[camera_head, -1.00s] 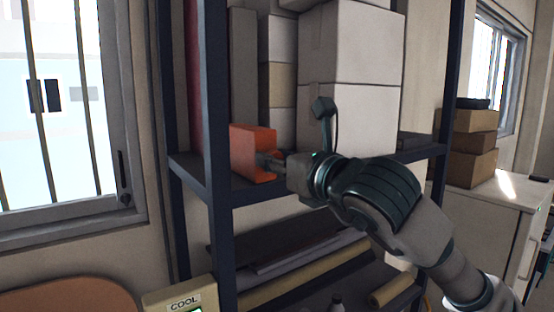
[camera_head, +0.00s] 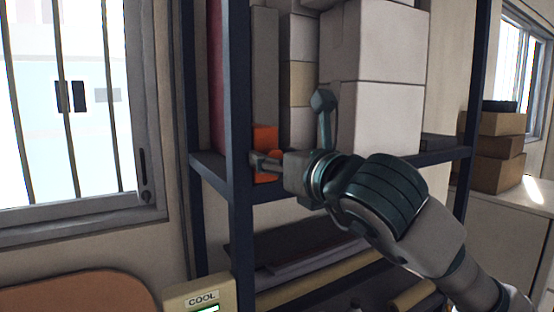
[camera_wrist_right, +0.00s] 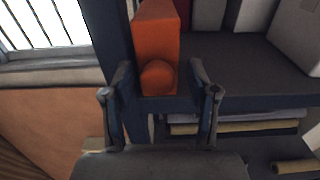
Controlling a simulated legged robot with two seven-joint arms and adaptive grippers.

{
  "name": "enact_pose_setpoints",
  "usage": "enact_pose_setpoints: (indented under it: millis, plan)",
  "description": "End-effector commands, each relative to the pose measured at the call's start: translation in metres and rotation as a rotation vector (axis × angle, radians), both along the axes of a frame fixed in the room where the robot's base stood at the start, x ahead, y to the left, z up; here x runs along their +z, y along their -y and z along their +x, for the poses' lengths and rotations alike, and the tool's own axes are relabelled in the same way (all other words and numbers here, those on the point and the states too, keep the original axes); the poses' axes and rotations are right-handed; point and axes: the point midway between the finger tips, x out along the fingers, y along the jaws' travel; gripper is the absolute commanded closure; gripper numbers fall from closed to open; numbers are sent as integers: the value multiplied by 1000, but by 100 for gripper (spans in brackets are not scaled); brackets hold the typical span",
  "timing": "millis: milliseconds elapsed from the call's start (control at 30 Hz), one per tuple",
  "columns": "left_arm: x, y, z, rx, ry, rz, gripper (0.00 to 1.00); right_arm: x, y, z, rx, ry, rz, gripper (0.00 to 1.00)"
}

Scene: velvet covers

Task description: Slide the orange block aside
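The orange block (camera_head: 265,139) stands on the shelf beside the dark blue left post, partly hidden behind my right gripper (camera_head: 258,163). In the right wrist view the orange block (camera_wrist_right: 157,45) has a round orange knob (camera_wrist_right: 158,76) on its near face. My right gripper (camera_wrist_right: 160,92) is open there, its two fingers apart on either side of the knob, with the left finger in front of the post. I cannot tell whether the fingers touch the block. My left gripper is not in view.
The shelf's blue post (camera_head: 239,100) stands just left of the block. White boxes (camera_head: 372,118) are stacked on the shelf to the right. Rolls and flat dark pieces lie on the lower shelf. A grey-barred window (camera_head: 80,100) is at the left.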

Motion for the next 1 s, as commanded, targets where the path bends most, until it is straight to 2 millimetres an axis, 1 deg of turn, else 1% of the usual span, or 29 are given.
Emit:
enact_pose_setpoints:
  millis: [100,167,267,500,600,700,833,1000]
  plan:
    - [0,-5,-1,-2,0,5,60,0,1,-1,0,1,1,41]
    - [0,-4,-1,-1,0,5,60,1,3,-4,0,1,1,41]
    - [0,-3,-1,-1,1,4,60,1,11,-16,0,3,1,41]
    - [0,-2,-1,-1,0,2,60,0,41,-60,0,3,1,41]
    - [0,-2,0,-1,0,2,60,0,52,-76,-1,3,-1,41]
    - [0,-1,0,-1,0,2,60,-1,59,-87,0,0,0,41]
    - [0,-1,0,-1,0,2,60,-1,65,-95,0,-2,0,41]
    - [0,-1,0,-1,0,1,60,-2,66,-97,0,-3,-1,41]
